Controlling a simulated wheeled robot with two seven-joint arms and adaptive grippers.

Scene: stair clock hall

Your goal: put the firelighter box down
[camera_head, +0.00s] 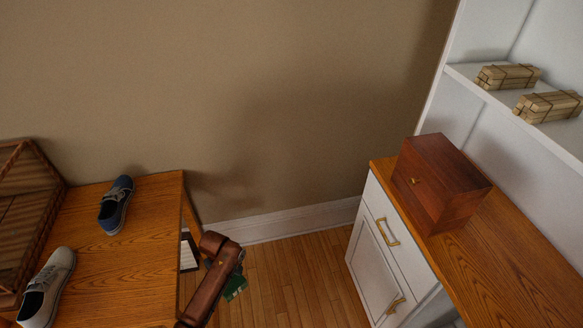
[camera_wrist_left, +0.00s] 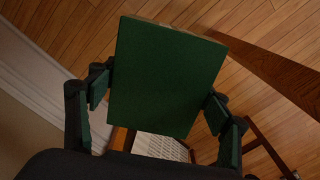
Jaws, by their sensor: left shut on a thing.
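The green firelighter box (camera_wrist_left: 165,75) fills the middle of the left wrist view, its flat green face toward the camera. My left gripper (camera_wrist_left: 162,92) is shut on it, with a finger at either side. In the head view, green (camera_head: 235,287) shows beside my brown left arm, low between the wooden table and the white cabinet; the arm hides most of the gripper and box there. The box is in the air above the floor. My right gripper is in neither view.
A wooden table (camera_head: 140,240) at left bears a blue shoe (camera_head: 116,204), a pale shoe (camera_head: 46,287) and a wicker basket (camera_head: 30,215). A wood-topped white cabinet (camera_head: 378,262) at right bears a brown chest (camera_head: 440,182). Shelf (camera_head: 490,92) holds tied wood bundles (camera_head: 508,76). Floor (camera_head: 300,275) between is clear.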

